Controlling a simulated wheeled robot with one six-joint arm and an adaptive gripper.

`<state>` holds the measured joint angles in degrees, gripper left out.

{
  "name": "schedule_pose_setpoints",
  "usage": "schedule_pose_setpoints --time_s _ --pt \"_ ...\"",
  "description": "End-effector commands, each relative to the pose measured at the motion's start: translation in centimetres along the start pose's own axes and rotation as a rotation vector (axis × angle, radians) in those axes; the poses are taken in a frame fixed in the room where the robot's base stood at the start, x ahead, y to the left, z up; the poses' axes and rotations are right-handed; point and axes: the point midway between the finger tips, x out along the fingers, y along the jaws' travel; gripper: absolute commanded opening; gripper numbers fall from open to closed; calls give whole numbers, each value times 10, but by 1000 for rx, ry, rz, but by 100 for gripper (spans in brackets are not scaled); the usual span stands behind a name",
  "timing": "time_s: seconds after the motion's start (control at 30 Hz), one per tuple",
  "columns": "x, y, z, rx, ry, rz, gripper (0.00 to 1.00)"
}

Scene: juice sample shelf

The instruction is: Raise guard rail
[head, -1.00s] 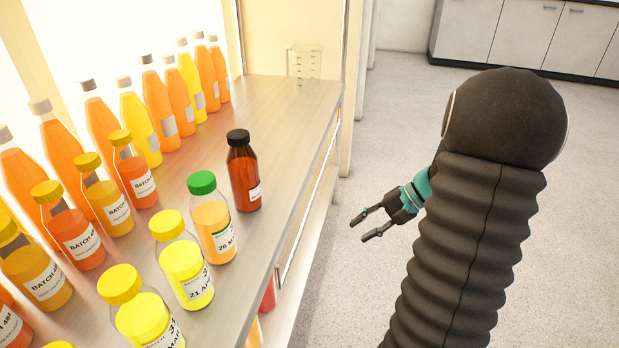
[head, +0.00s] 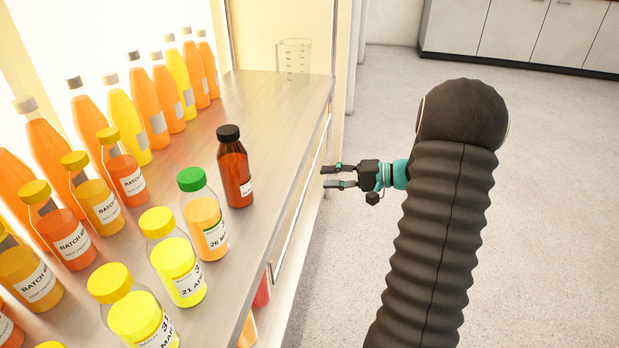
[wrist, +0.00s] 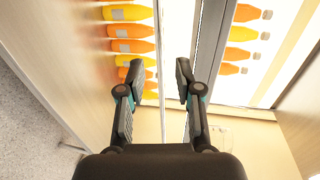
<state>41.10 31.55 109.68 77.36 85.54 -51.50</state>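The guard rail (head: 301,203) looks like a thin pale metal bar along the front of the shelf board (head: 285,150), low at its edge. My gripper (head: 332,177) is open and empty, its fingers pointing left toward the rail and shelf edge. A small gap seems to remain between fingertips and rail. In the wrist view, my gripper (wrist: 160,72) has its two fingers apart, with a thin pale bar (wrist: 161,45), probably the rail, running between them in the picture. I cannot tell its depth from the fingers there.
Several juice bottles stand on the shelf; a dark-capped brown bottle (head: 234,165) and a green-capped bottle (head: 204,215) are close to the front edge. A clear beaker (head: 294,58) stands at the far end. Bottles also show on a lower level. The floor (head: 545,200) at right is clear.

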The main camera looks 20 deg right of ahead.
Motion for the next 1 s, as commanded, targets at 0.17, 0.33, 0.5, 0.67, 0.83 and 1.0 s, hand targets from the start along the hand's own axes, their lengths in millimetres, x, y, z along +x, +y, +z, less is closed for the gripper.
schedule_pose_setpoints --time_s 0.17,0.33,0.5,0.67,0.83,1.0 --pt "32 0 1 1 -4 0 34" --pt "52 0 0 1 -2 0 34" --pt "60 0 0 1 -1 1 34" --pt "61 0 0 1 0 1 34" --pt "61 0 0 1 0 1 22" --pt "61 0 0 1 0 1 0"
